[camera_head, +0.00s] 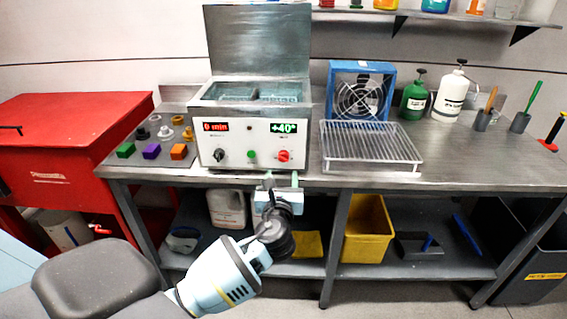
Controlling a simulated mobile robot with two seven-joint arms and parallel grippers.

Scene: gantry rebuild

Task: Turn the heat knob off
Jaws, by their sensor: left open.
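The ultrasonic-bath-like machine (232,143) stands on the steel bench with its lid up. Its white front panel has a black knob (219,155) at the left, a green button (252,155) in the middle and a red knob (283,156) at the right. A red display (216,126) reads "0 min" and a green display (284,128) reads "+40°". The red knob is below the green display. My left gripper (282,180) is open and empty, just below and in front of the panel, apart from the red knob. My right gripper is not in view.
A wire rack (370,147) lies right of the machine, before a blue fan (342,95). Green (414,100) and white bottles (449,98) stand behind. Small coloured blocks and rings lie on the left. A yellow bin (368,230) is underneath. The bench's front right is clear.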

